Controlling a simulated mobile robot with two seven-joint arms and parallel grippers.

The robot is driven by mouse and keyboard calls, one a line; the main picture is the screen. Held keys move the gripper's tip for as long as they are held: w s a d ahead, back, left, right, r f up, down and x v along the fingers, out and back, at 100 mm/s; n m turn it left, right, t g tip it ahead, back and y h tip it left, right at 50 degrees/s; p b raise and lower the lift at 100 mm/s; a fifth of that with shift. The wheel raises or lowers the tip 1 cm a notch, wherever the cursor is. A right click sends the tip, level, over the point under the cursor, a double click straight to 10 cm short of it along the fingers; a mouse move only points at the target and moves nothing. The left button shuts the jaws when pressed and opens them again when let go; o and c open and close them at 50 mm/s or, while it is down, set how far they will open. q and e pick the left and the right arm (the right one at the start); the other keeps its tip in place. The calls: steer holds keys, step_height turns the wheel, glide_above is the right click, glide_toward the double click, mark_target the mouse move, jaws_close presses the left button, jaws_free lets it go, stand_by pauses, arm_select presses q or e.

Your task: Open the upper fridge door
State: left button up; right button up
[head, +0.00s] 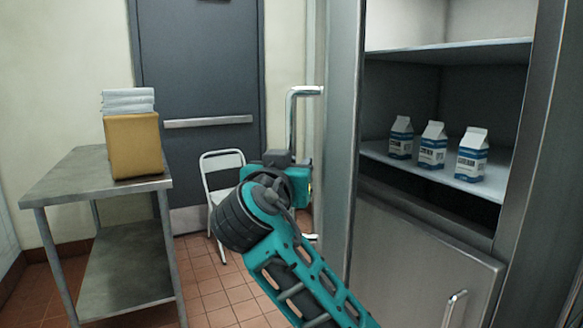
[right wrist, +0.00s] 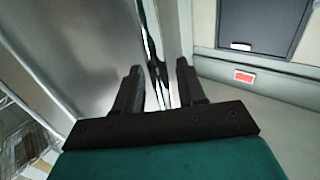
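The upper fridge door (head: 342,140) stands open, swung out to the left and seen almost edge-on in the head view. Its metal bar handle (head: 291,120) sticks out on the left side. My right gripper (head: 300,178) is at the handle's middle part, which it hides. In the right wrist view my right gripper's two fingers (right wrist: 158,88) are apart, with a bright metal panel (right wrist: 80,50) on the left and a narrow dark-and-light strip beyond the gap. I cannot tell whether the fingers touch the handle. My left gripper is not in view.
The lower fridge door (head: 415,250) is shut. A metal table (head: 65,180) with a tan box (head: 135,147) stands left. A white chair (head: 222,160) stands before the grey room door (head: 200,70).

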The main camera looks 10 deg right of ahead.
steer(key=b+v, duration=0.1)
steer(key=v, duration=1.2)
steer(key=shift+b, duration=0.4)
